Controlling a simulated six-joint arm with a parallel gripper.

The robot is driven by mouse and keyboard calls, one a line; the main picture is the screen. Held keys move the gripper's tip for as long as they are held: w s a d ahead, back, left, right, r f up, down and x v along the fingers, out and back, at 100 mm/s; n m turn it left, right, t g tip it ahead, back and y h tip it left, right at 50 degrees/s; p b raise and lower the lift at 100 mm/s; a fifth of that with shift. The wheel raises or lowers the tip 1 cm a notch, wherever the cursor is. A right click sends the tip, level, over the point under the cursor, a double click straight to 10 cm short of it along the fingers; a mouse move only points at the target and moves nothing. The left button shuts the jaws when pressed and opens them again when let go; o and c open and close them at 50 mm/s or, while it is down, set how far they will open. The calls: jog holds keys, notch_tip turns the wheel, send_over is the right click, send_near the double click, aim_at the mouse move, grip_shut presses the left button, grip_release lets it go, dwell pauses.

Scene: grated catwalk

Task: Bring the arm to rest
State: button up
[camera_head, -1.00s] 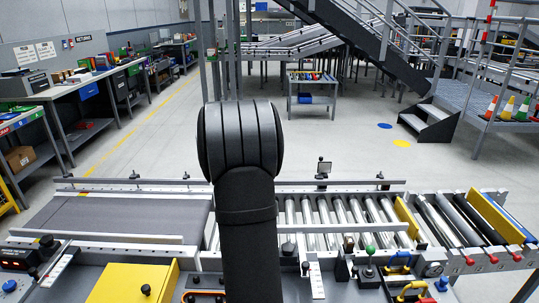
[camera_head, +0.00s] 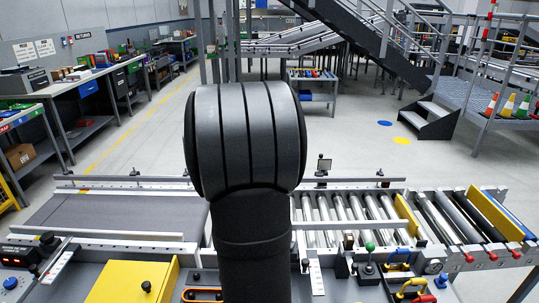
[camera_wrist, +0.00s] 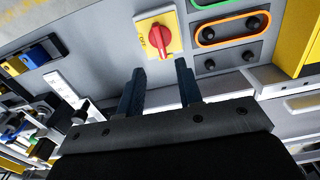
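My gripper (camera_wrist: 160,88) shows in the wrist view with its two dark blue fingers spread apart and nothing between them. Beyond the fingertips is a red rotary switch (camera_wrist: 158,40) on a yellow plate, mounted on a grey panel (camera_wrist: 105,38). The fingers appear apart from the switch. In the head view my dark arm (camera_head: 247,150) stands upright in the middle of the picture. It hides part of the panel and conveyor behind it, and the gripper does not show there.
A conveyor with a flat belt (camera_head: 115,214) and rollers (camera_head: 340,215) crosses behind the panel. A yellow box (camera_head: 130,283) stands at front left. Small handles and a green-topped lever (camera_head: 369,250) stand at front right. Open floor (camera_head: 345,150) lies beyond.

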notch_tip(320, 180, up, 8)
jog(key=r, duration=0.1)
notch_tip(320, 180, down, 18)
jog(key=shift+n, duration=0.3)
jog(key=shift+r+n, duration=0.3)
notch_tip(320, 180, up, 17)
jog(key=shift+w+f+n, duration=0.2)
jog(key=shift+f+n, duration=0.35)
jog(key=shift+f, duration=0.5)
jog(key=shift+w+f+n, duration=0.15)
jog(key=shift+f+n, duration=0.4)
jog(key=shift+f, duration=0.5)
